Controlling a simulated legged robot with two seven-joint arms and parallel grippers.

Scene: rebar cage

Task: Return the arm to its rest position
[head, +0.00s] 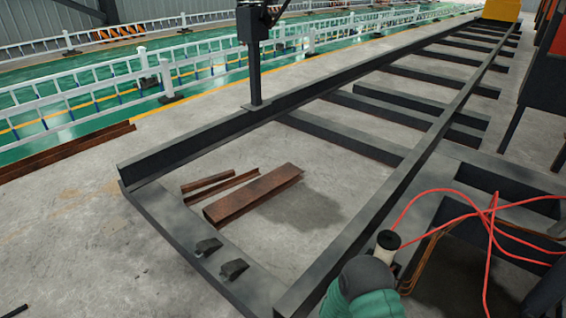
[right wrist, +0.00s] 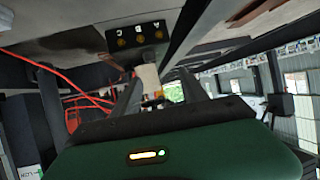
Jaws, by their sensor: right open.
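The green and grey part of my right arm (head: 368,290) shows at the bottom of the head view, right of centre, over the dark steel frame. The fingers of my right gripper (right wrist: 162,82) stand apart in the right wrist view, so it is open. A pale piece (right wrist: 149,77) shows between or beyond the fingers; I cannot tell whether it touches them. In the head view a dark cylinder with a pale end (head: 387,244) is just beyond the green part. My left arm and gripper are not in view.
A long dark steel frame (head: 385,200) runs into the distance. Rusty steel pieces (head: 254,193) lie on the floor inside it. Red cables (head: 491,222) loop close to the right of my arm. A panel marked A, B, C (right wrist: 137,36) shows in the wrist view. Floor at left is mostly clear.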

